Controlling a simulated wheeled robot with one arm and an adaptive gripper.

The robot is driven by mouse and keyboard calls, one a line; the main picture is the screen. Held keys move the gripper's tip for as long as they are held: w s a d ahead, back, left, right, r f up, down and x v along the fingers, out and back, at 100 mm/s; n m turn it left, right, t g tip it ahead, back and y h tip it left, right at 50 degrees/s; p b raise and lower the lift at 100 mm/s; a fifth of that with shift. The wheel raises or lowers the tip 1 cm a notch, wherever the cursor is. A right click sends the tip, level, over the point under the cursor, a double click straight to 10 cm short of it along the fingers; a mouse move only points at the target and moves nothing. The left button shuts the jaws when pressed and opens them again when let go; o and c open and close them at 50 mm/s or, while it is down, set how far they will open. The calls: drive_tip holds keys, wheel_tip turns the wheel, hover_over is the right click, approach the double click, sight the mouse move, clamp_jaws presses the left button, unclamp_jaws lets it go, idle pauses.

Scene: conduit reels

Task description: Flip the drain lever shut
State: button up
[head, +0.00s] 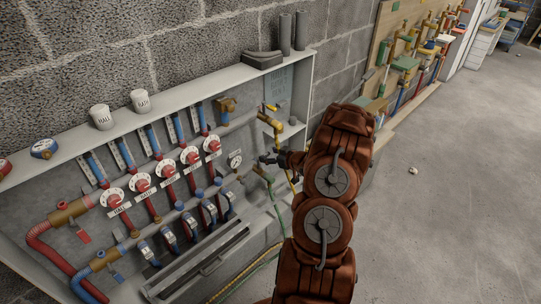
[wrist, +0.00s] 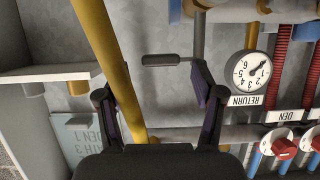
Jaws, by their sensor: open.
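A short dark grey lever handle (wrist: 160,59) lies level in the upside-down wrist view, joined by a thin arm to a grey stem on its right. It appears to be the drain lever; I see no label on it. In the head view, the low valve with the green hose (head: 262,173) sits just below my fingers, its lever too small to make out. My gripper (head: 267,160) is open and empty in front of the panel. In the wrist view my gripper (wrist: 156,92) has its fingers apart, the handle showing between and beyond their tips. No contact shows.
A yellow pipe (wrist: 110,65) crosses the wrist view close to the left finger; I cannot tell its depth. The RETURN gauge (wrist: 250,78) sits right of the right finger. Open floor (head: 440,220) lies right.

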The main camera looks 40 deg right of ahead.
drive_tip(key=v, duration=1.1)
drive_tip(key=shift+s+r, duration=0.2)
drive_tip(key=w+r+g+h+p, duration=0.1)
drive_tip(key=w+r+g+h, duration=0.15)
drive_tip(key=w+r, duration=0.2)
drive_tip(key=s+a+r+m+g+h+p, duration=0.1)
drive_tip(key=s+a+r+g, duration=0.15)
drive_tip(key=a+r, duration=0.4)
drive_tip(key=s+a+r+g+h+p, duration=0.1)
drive_tip(key=a+r+g, duration=0.2)
drive_tip(key=a+r, duration=0.35)
drive_tip(key=s+a+r+g+y+p, duration=0.1)
drive_tip(key=s+a+r+g+y, duration=0.1)
drive_tip(key=s+a, duration=1.2)
drive_tip(key=s+a+r+n+g+y+p, duration=0.1)
drive_tip(key=s+a+r+g, duration=0.4)
drive_tip(key=s+a, duration=0.8)
drive_tip(key=a+y, duration=0.1)
drive_tip(key=a, duration=0.2)
drive_tip(key=shift+s+a+r+p, duration=0.3)
drive_tip(key=shift+s+a+r, duration=0.05)
drive_tip(key=shift+a+r, duration=0.05)
drive_tip(key=shift+y, duration=0.25)
